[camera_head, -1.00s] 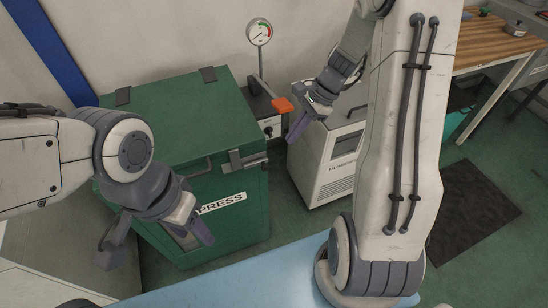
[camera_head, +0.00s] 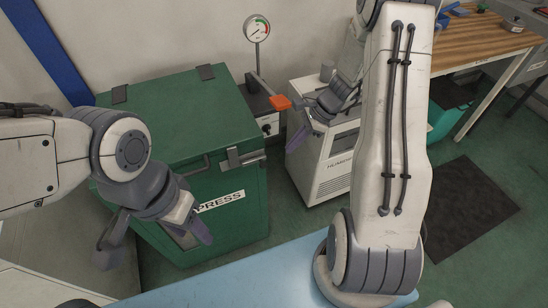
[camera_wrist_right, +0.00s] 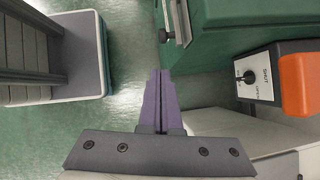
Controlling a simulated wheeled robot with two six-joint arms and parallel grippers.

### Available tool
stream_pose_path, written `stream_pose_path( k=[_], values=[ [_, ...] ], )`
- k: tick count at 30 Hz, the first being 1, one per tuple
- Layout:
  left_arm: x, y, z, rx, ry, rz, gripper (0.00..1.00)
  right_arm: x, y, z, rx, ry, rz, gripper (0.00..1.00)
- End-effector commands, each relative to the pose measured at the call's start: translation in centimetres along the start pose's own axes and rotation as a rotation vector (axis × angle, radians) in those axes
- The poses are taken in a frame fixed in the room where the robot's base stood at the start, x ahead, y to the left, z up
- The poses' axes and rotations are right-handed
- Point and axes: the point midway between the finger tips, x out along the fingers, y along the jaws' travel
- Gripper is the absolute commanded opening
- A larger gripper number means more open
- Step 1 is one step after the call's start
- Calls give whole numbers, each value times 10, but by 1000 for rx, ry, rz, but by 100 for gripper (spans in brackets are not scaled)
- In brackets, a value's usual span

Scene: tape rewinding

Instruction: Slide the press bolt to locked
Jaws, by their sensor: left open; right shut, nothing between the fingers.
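The press (camera_head: 190,150) is a green box with a closed lid and a white PRESS label. Its metal bolt (camera_head: 246,157) sits at the upper front right corner; it also shows at the top of the right wrist view (camera_wrist_right: 173,36). I cannot tell the bolt's exact position. My right gripper (camera_head: 297,140) is shut and empty, to the right of the bolt and apart from it; its purple fingers (camera_wrist_right: 160,76) point toward the press side in the wrist view. My left gripper (camera_head: 156,240) is open and empty in front of the press, left of its label.
An orange-handled lever (camera_head: 280,102) stands over a small box with a knob (camera_wrist_right: 250,77) beside the press. A white humidifier cabinet (camera_head: 325,168) is to the right. A gauge (camera_head: 257,30) stands behind. A blue surface (camera_head: 240,270) lies in front.

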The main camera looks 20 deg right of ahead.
Motion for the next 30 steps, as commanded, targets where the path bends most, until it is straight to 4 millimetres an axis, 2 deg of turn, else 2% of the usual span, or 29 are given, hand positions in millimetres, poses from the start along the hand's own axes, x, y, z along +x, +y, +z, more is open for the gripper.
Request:
stream_pose_path(
  k=[1,5,12,17,30],
  values=[
    [2,0,0,0,0,0,50,14,2,0,0,-1,7,0],
    [4,0,0,0,0,0,50,40,2,0,1,0,6,0],
    [2,0,0,0,0,0,50,65,0,18,-2,0,2,0],
    [2,0,0,0,0,0,50,70,0,21,0,1,0,0],
    [6,0,0,0,0,0,50,71,3,19,13,0,-7,0]
  ],
)
